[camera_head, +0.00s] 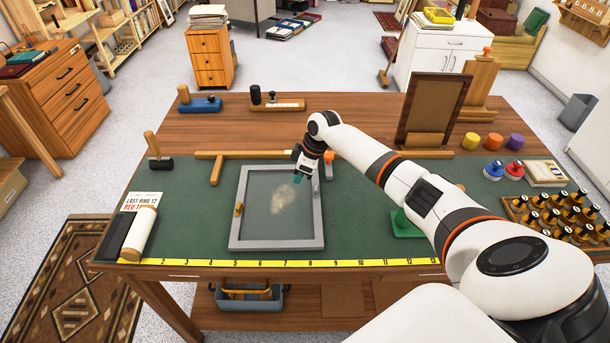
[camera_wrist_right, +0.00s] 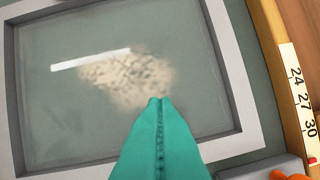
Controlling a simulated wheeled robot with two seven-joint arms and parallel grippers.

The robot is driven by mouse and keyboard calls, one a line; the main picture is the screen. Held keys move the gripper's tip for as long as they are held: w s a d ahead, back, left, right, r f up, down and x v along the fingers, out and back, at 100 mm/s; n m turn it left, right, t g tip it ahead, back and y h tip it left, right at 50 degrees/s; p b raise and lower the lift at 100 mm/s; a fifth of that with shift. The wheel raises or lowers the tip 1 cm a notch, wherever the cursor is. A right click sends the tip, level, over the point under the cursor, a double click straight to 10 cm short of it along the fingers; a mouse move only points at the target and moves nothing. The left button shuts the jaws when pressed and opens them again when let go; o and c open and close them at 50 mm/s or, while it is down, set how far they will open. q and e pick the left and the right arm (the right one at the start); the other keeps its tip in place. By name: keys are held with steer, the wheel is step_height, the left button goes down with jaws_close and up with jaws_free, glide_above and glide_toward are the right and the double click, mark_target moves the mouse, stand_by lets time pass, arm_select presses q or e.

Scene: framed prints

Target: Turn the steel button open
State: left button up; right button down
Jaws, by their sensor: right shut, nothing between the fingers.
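A grey picture frame (camera_head: 234,233) lies flat on the green bench mat, and its pane carries a beige smudge (camera_head: 284,197). A small brass-coloured button (camera_head: 239,209) sits on the frame's left side. I cannot pick out a steel button for certain; my right arm covers part of the frame's far right corner. My right gripper (camera_head: 299,180) is shut and empty, its teal fingers pointing down over the pane near that corner. In the right wrist view the shut fingertips (camera_wrist_right: 160,101) overlap the lower edge of the smudge, with the grey frame (camera_wrist_right: 228,75) around it. My left gripper is out of view.
A mallet (camera_head: 158,152) and a cream roll (camera_head: 139,233) are at left. An upright brown frame (camera_head: 431,106), coloured pots (camera_head: 492,141) and a tray of bottles (camera_head: 560,218) are at right. A yellow ruler (camera_head: 280,262) lines the front edge.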

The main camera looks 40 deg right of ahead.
steer(key=b+v, duration=0.1)
steer(key=v, duration=0.7)
steer(key=shift+s+d, duration=0.2)
steer(key=shift+r, duration=0.1)
